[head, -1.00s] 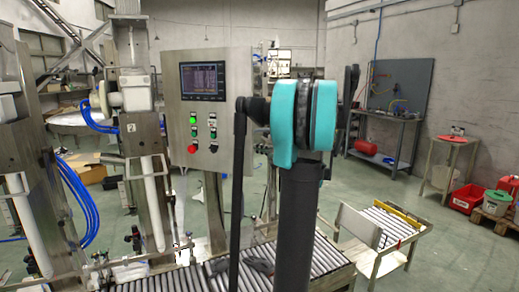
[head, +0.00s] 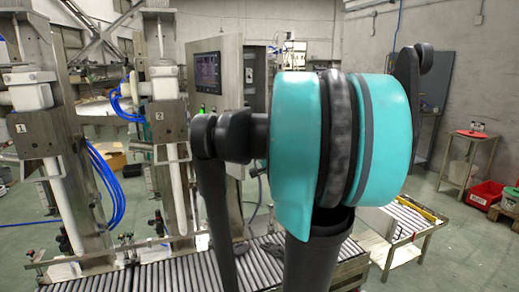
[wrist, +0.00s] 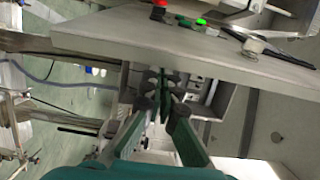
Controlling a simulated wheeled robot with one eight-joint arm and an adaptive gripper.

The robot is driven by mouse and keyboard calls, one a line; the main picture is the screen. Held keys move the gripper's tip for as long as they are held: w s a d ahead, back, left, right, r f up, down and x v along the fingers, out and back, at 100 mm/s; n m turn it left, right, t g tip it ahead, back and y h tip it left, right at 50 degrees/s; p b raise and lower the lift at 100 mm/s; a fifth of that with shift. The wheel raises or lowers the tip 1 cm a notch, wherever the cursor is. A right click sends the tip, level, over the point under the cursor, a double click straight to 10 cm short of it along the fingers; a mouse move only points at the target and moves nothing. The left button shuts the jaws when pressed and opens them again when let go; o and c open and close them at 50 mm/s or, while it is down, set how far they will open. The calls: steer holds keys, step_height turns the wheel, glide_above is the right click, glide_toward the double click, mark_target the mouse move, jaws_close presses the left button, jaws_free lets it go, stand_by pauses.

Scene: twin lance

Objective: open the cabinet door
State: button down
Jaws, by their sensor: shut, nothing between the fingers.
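The grey metal cabinet (head: 257,80) stands behind my arm in the head view. Its front, with a dark screen (head: 207,72), faces left, and my arm covers much of its lower part. In the wrist view, a grey panel (wrist: 190,48) with a red button (wrist: 159,8) and a green light (wrist: 201,22) crosses the upper part, its edge towards me. My gripper (wrist: 164,88) is shut and empty just below that edge. I cannot tell whether it touches the panel, or how far the door stands open. The head view does not show the gripper.
Filling columns (head: 165,120) with blue hoses stand at left. A roller conveyor (head: 150,275) runs along the front. A small table (head: 468,140) and a red crate (head: 486,195) are at right, with open green floor near them.

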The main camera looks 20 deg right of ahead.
mark_target(240, 153)
steer(key=shift+s+a, duration=0.25)
steer(key=shift+a, duration=0.45)
steer(key=shift+s+a, duration=0.2)
steer(key=shift+a, duration=0.55)
steer(key=shift+s+a, duration=0.25)
steer(key=shift+a, duration=0.45)
